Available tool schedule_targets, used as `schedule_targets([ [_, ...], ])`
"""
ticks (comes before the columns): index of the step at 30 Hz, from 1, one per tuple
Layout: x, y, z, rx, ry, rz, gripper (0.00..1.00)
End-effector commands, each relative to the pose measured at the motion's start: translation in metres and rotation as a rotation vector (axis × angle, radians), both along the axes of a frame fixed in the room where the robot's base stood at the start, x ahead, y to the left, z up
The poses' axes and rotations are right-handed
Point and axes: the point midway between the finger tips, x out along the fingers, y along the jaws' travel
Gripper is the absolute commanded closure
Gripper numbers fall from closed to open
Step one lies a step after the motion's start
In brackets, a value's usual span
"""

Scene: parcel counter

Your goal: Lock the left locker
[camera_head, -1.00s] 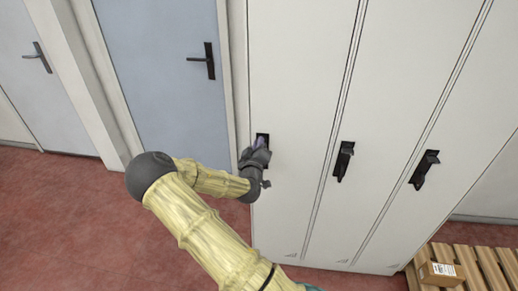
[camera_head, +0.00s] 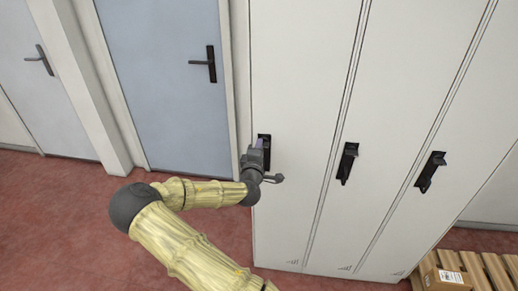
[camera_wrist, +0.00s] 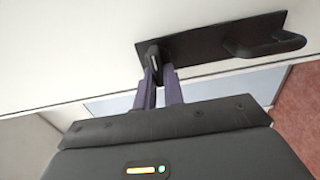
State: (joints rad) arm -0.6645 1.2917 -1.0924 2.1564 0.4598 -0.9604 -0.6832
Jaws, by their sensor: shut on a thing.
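The left locker (camera_head: 300,90) has a tall off-white door, closed as far as I can see. Its black lock plate (camera_head: 265,138) is mostly covered by my gripper (camera_head: 260,143) in the head view. In the wrist view the plate (camera_wrist: 195,45) carries a fixed-looking handle (camera_wrist: 265,46) at one end and a small black knob (camera_wrist: 153,57) at the other. The purple fingers of my gripper (camera_wrist: 161,78) are shut on the knob. The exact angle of the knob is hard to tell.
Two more locker handles (camera_head: 347,163) and (camera_head: 430,171) stand to the right. A blue-grey door (camera_head: 165,80) is left of the lockers. A pallet (camera_head: 500,270) with a cardboard box (camera_head: 445,279) lies at the lower right. Red floor (camera_head: 60,220) is open at left.

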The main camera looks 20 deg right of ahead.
Motion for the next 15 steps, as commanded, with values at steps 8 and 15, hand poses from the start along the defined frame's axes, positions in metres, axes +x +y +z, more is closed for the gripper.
schedule_targets([
  [8, 0.0003, 0.0012, -0.0016, -0.019, 0.016, 0.003, 1.00],
  [15, 0.0003, 0.0011, -0.0017, -0.018, 0.016, 0.003, 0.88],
])
